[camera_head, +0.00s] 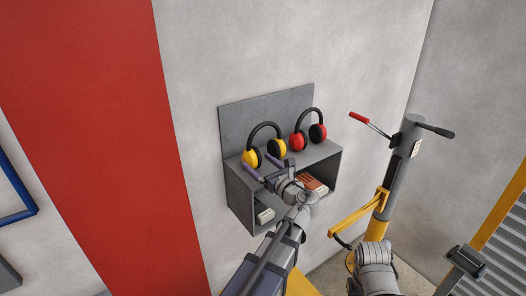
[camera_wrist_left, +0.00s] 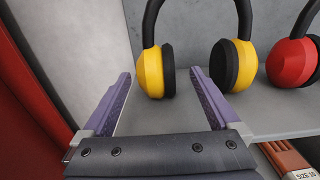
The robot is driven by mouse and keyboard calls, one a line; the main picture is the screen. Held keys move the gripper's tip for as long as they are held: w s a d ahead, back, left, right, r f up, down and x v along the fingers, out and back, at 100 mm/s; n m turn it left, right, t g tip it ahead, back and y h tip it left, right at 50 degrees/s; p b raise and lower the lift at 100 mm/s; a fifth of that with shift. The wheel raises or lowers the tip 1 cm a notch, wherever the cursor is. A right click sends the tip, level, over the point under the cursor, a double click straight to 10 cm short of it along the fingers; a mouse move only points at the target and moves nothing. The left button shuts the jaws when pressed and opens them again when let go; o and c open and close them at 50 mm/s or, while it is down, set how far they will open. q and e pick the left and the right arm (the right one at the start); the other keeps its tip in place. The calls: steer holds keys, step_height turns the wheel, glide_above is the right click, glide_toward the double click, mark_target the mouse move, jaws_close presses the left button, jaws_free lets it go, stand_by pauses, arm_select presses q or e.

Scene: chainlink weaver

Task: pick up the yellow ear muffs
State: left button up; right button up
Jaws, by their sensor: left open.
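The yellow ear muffs (camera_head: 277,148) stand upright on top of a grey wall shelf, with a black headband and black cushions. In the left wrist view the yellow ear muffs (camera_wrist_left: 150,72) are close ahead, the top of the band cut off. My left gripper (camera_head: 258,165) is open at the front of the shelf top, by the left cup. In the left wrist view my left gripper (camera_wrist_left: 160,76) has its purple fingers on either side of the left cup. I cannot tell whether they touch it. My right gripper is not in view.
Red ear muffs (camera_head: 308,135) stand close to the right on the same shelf (camera_head: 238,190). An orange-brown box (camera_head: 312,185) and a white item (camera_head: 265,215) sit inside the shelf. A grey and yellow post with handles (camera_head: 404,155) stands to the right.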

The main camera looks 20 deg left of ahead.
arm_select(q)
steer(key=shift+s+x, duration=0.15)
steer(key=shift+x, duration=1.8)
steer(key=shift+s+x, duration=0.1)
steer(key=shift+x, duration=1.85)
steer(key=shift+a+r, duration=0.1)
jaws_close()
